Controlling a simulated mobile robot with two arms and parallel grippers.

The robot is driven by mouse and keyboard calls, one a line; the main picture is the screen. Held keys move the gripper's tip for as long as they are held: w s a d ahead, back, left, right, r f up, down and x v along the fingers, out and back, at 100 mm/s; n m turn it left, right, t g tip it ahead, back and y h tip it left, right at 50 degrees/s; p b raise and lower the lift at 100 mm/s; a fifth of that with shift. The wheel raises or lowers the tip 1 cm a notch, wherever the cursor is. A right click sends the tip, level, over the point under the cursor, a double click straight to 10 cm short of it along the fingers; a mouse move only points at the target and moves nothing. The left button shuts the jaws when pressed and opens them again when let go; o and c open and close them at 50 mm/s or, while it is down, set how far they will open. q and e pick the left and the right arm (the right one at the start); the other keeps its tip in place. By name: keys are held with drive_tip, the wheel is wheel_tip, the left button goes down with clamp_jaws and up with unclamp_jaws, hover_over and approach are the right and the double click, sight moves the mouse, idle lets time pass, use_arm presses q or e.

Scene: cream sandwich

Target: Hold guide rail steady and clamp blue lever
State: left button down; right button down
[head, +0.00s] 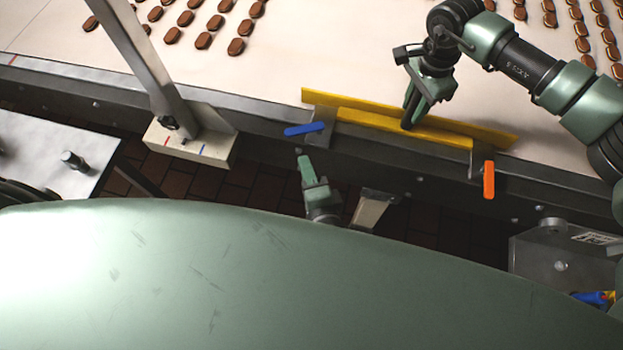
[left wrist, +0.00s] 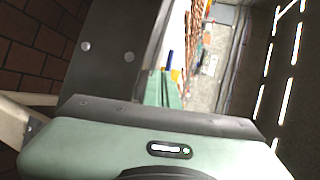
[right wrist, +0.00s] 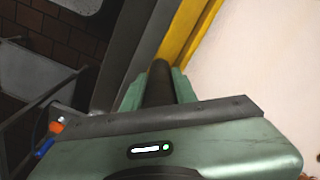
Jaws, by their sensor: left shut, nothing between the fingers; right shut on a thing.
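The yellow guide rail (head: 405,126) lies along the near edge of the conveyor; it also shows in the right wrist view (right wrist: 183,48). The blue lever (head: 304,129) lies nearly level at the rail's left clamp and shows in the left wrist view (left wrist: 170,60). The orange lever (head: 489,180) hangs down at the right clamp. My left gripper (head: 299,152) is shut and empty just below the blue lever, seemingly apart from it. My right gripper (head: 407,122) is shut on a dark round handle (right wrist: 158,85) at the rail. The handle's foot is hidden.
Several brown cream sandwiches (head: 204,41) lie on the pale conveyor belt (head: 330,50) beyond the rail. A pale block with a slanted post (head: 190,140) stands left of the blue lever. A metal table (head: 50,150) is at the left and a grey box (head: 565,255) at the lower right.

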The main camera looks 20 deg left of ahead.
sight(290, 130)
use_arm(q)
drive_tip(key=x, duration=0.4)
drive_tip(key=r+x, duration=0.1)
drive_tip(key=x, duration=0.1)
drive_tip(key=shift+w+a, duration=0.2)
drive_tip(key=shift+w, duration=0.1)
drive_tip(key=shift+w+a, duration=0.15)
drive_tip(key=shift+a, duration=0.25)
drive_tip(key=shift+w+a+m+t+h, duration=0.3)
drive_tip(key=shift+a+m+t+h, duration=0.25)
drive_tip(key=shift+m+h, duration=0.3)
drive_tip(key=h, duration=0.1)
drive_tip(key=m+h, duration=0.2)
drive_tip(key=shift+w+a+m+t, duration=0.25)
drive_tip(key=shift+w+a, duration=0.05)
drive_tip(key=shift+w, duration=0.05)
drive_tip(key=shift+w+h, duration=0.25)
drive_tip(key=shift+h, duration=0.2)
drive_tip(key=shift+w+a, duration=0.15)
drive_tip(key=shift+a, duration=0.05)
drive_tip(key=shift+w, duration=0.1)
